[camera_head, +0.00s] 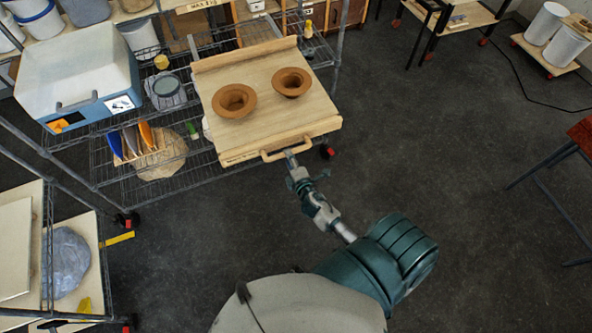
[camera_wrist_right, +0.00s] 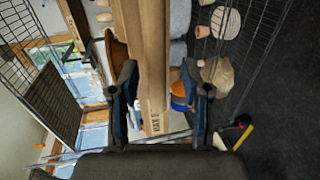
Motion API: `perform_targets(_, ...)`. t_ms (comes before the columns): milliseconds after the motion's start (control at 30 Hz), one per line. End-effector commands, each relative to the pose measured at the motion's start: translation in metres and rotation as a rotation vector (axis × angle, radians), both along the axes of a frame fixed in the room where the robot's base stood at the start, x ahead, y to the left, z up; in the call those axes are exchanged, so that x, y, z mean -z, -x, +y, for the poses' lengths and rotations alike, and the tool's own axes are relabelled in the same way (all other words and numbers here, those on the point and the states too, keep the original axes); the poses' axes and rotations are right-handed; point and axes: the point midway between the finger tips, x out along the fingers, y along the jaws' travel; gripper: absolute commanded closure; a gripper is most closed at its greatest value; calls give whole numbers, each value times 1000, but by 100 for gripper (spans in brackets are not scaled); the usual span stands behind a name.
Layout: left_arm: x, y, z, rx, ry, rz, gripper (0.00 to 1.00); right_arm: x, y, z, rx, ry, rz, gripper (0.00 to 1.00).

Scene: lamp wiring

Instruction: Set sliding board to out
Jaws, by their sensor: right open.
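The sliding board (camera_head: 262,132) is a pale wooden board on the wire shelf rack, with a wooden handle (camera_head: 300,143) on its front edge. It juts out from the rack over the floor. My right gripper (camera_head: 291,160) is at the handle. In the right wrist view the board's edge (camera_wrist_right: 153,60) runs between the two open fingers of the right gripper (camera_wrist_right: 160,92), with gaps at both sides. Whether a finger touches the handle is hidden. My left gripper is out of view.
A blue and white bin (camera_head: 75,75) stands on the rack left of the board, beside a grey bucket (camera_head: 165,92). A holder with coloured pieces (camera_head: 140,140) and a round tan bundle (camera_head: 160,160) sit lower. The dark floor (camera_head: 440,150) to the right is clear.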

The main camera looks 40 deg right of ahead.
Motion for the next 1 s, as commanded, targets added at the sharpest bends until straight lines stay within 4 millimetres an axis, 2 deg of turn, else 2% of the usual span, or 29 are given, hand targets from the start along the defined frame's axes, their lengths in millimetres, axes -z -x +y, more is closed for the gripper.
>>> perform_targets(33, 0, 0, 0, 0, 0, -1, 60, -1, 13, 3, 0, -3, 3, 52)
perform_targets(200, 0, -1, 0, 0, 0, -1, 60, -8, 50, 12, 1, -3, 3, 52)
perform_targets(400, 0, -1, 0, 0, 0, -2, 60, -14, 80, 19, 1, -4, 4, 52)
perform_targets(567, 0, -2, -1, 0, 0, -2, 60, -17, 88, 21, 0, -2, 3, 52)
perform_targets(1000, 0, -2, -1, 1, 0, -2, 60, -17, 88, 21, 0, -1, 2, 52)
